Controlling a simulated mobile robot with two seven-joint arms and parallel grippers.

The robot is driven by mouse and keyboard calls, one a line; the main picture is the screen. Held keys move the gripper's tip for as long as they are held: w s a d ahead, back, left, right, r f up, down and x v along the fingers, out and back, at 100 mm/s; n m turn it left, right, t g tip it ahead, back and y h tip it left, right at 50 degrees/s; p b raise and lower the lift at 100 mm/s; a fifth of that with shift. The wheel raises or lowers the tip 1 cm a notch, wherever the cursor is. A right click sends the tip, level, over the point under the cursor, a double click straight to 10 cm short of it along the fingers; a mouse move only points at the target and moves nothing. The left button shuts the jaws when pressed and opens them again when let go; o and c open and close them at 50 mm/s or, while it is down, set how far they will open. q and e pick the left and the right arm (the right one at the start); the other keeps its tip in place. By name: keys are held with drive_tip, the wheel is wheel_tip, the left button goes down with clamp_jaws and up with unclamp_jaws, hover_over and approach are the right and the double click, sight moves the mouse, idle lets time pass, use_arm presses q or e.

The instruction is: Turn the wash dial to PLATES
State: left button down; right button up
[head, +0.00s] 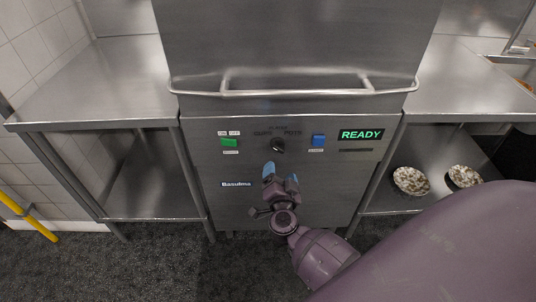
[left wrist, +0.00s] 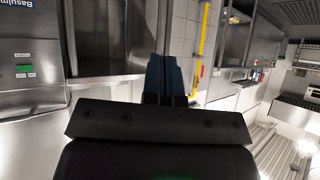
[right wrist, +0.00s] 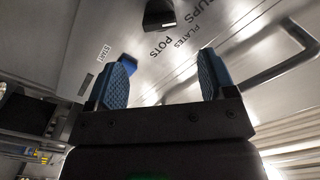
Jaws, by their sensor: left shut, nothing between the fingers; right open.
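The wash dial (head: 278,145) is a small black knob on the dishwasher's steel front panel (head: 340,190), below its printed labels. In the right wrist view the dial (right wrist: 159,14) shows at the top, with the words CUPS, PLATES (right wrist: 175,37) and POTS beside it. I cannot tell which label it points to. My right gripper (head: 281,175) is open and empty, just below the dial and apart from it; its blue fingers (right wrist: 163,82) also show in the right wrist view. My left gripper (left wrist: 164,75) is shut and empty in the left wrist view, away from the dial; the head view does not show it.
A green switch (head: 229,142) is left of the dial and a blue START button (head: 318,140) right of it. A green READY display (head: 361,134) is further right. A handle bar (head: 295,93) juts out above the panel. Steel tables (head: 95,85) flank the machine.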

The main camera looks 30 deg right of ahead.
sight(278, 151)
drive_tip(key=b+x, duration=0.1)
drive_tip(key=x, duration=0.8)
drive_tip(key=shift+w+d+f+b, duration=0.1)
drive_tip(key=shift+d+f+b, duration=0.1)
drive_tip(key=shift+b, duration=0.1)
drive_tip(key=shift+w+d+r, duration=0.2)
drive_tip(key=shift+w+d, duration=0.2)
drive_tip(key=shift+w, duration=0.3)
drive_tip(key=c, duration=0.9)
